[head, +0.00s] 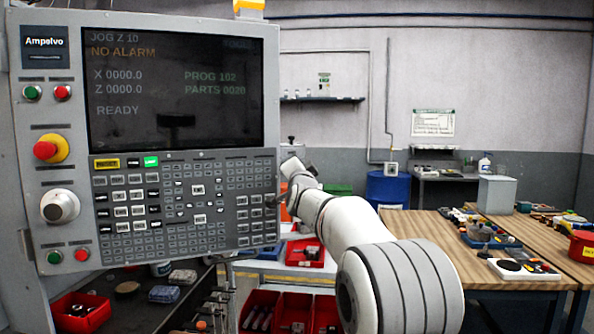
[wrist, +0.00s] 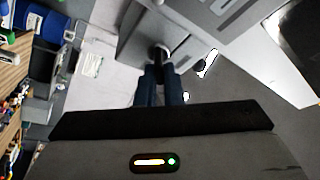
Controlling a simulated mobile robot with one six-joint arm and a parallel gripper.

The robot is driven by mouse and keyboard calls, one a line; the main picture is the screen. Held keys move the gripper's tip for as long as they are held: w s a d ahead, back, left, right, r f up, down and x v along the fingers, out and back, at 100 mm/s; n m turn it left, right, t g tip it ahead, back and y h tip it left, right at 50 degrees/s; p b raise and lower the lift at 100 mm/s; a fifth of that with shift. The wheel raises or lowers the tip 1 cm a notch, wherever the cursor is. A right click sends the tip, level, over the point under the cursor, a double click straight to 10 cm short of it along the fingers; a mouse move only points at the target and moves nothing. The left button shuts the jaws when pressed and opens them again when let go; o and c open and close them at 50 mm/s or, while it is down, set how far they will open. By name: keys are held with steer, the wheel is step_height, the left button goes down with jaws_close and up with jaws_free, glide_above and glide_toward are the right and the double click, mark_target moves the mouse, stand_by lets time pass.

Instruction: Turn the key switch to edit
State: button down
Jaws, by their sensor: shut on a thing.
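The key switch (wrist: 160,51) shows in the wrist view as a round dark fitting with a pale ring on the face of a grey housing. My gripper (wrist: 163,74) is in front of it, its two dark fingers shut on the dark key between them. The fingers hide most of the key, and no position marking such as edit is readable. In the head view the grey control panel (head: 186,158) stands at left, its screen reading NO ALARM and READY. My arm reaches to the panel's right edge, where the fingertips and the key switch cannot be made out.
The panel front carries a red emergency stop button (head: 45,150) and a grey dial (head: 60,207). Red bins (head: 304,252) stand low behind my arm. A wooden workbench (head: 440,228) with tools is at right, and a blue drum (head: 388,188) stands behind.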

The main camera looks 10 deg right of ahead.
steer(key=m+g+p, duration=0.1)
steer(key=m+p, duration=0.2)
steer(key=m, duration=0.1)
steer(key=m+g+h+p, duration=0.1)
steer(key=m+p, duration=0.2)
steer(key=m, duration=0.1)
steer(key=shift+d+g, duration=0.1)
steer(key=shift+g, duration=0.3)
steer(key=shift+f, duration=0.15)
steer(key=c, duration=1.6)
jaws_free()
steer(key=shift+o, duration=0.2)
